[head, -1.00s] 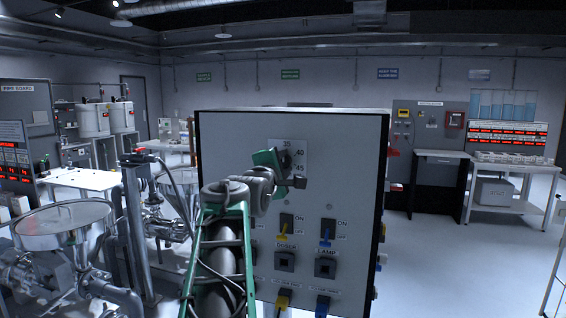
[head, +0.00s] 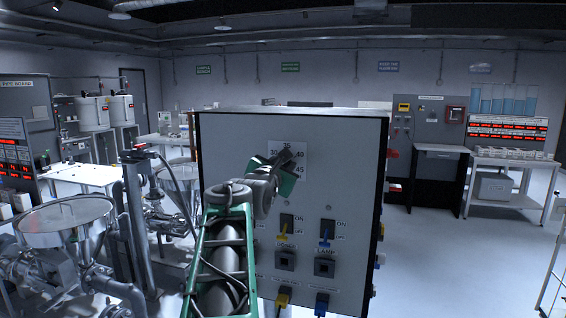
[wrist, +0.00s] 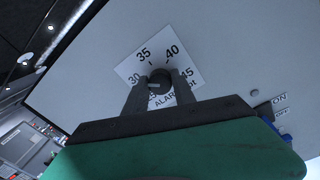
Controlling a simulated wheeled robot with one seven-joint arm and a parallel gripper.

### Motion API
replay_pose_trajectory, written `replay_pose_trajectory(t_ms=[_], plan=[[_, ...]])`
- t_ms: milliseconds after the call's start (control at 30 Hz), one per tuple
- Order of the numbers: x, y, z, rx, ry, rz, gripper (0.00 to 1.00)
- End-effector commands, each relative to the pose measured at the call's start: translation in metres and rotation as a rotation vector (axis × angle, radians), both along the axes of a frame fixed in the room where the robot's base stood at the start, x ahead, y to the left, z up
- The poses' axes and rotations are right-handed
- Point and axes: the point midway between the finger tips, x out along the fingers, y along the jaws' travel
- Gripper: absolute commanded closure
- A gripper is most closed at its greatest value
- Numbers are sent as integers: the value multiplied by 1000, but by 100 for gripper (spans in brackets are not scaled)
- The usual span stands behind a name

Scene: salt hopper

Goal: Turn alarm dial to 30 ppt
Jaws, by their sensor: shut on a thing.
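The alarm dial is a dark round knob (wrist: 160,77) on a white scale plate (wrist: 145,53) with numbers including 30, 35, 40 and 45. The plate is fixed to a grey panel (wrist: 235,50), and it also shows in the head view (head: 300,170). My gripper (wrist: 159,84) is shut on the knob, with one finger on each side of it. In the head view my gripper (head: 289,158) covers the knob. A short pale mark shows on the knob's left part; its exact reading is hard to tell.
Steel hoppers (head: 65,215) and pipes stand at left. The floor at right (head: 440,260) is clear.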

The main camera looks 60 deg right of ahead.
Motion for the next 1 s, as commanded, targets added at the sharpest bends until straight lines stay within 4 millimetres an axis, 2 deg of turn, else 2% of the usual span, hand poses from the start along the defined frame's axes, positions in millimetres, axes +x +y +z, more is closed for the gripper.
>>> replay_pose_trajectory(t_ms=[300, 800, 833, 1000], plan=[[0, 0, 0, -19, 120, 0, 100], [0, 0, 0, -23, 140, 0, 100], [0, 0, 0, -23, 140, 0, 68], [0, 0, 0, -23, 139, 0, 54]])
